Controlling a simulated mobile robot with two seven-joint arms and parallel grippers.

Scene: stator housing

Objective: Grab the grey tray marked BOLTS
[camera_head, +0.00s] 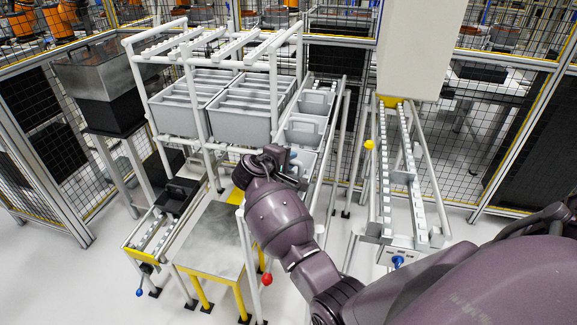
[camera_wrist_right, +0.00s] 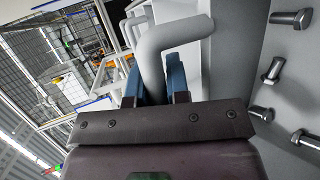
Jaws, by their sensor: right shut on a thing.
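A grey tray (camera_wrist_right: 235,55) with several loose metal bolts (camera_wrist_right: 275,70) inside fills the right of the right wrist view. Its bent grey handle (camera_wrist_right: 160,40) passes between the blue fingers of my right gripper (camera_wrist_right: 155,85), which is shut on it. In the head view my right gripper (camera_head: 292,158) is at the near end of the rack's right lane, partly hiding the tray there. I cannot read a BOLTS marking in either view. My left gripper is not in view.
The white rack (camera_head: 198,95) holds two large grey bins (camera_head: 240,125). Another grey tray (camera_head: 303,130) sits behind my gripper in the lane. A metal-topped table (camera_head: 213,240) stands in front, and a roller stand (camera_head: 405,180) to the right. Mesh fencing surrounds the area.

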